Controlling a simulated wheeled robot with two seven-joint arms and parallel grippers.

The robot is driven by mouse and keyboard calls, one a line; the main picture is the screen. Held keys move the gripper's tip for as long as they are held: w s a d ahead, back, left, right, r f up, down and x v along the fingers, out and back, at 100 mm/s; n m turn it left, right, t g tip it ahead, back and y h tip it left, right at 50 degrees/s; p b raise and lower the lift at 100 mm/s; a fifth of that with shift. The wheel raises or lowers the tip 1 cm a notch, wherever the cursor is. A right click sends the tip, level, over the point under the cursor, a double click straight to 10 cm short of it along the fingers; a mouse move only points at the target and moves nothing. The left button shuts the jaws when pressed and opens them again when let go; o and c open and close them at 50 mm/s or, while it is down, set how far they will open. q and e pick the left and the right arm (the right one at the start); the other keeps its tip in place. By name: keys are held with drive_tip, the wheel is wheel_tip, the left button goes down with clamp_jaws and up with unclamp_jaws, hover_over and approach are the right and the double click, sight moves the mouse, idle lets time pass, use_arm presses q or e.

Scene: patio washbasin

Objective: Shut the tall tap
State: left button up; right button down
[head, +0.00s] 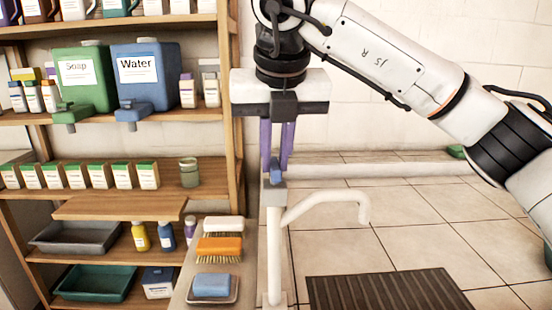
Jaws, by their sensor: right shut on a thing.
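The tall tap (274,245) stands in the head view as an upright cream pipe with a curved spout (325,198) reaching to the right. A grey block sits at its top with a small blue handle (276,171) above it. My right gripper (277,165) points straight down over the tap, its purple fingers on either side of the blue handle and shut on it. The fingers partly hide the handle. No water shows at the spout's end. My left gripper is not in view.
A wooden shelf on the left holds a green soap dispenser (86,78), a blue water dispenser (146,75), bottles and trays. Brushes (219,247) and a blue soap bar (212,285) lie beside the tap. A dark slatted mat (390,291) lies on the tiled floor.

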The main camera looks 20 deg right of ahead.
drive_tip(key=shift+m+h, duration=0.3)
drive_tip(key=shift+m, duration=0.4)
drive_tip(key=c, duration=1.7)
unclamp_jaws()
drive_tip(key=shift+c, duration=0.2)
drive_tip(key=shift+r, duration=0.15)
drive_tip(key=v, duration=1)
drive_tip(key=shift+p, duration=0.3)
drive_tip(key=shift+w+r, duration=0.1)
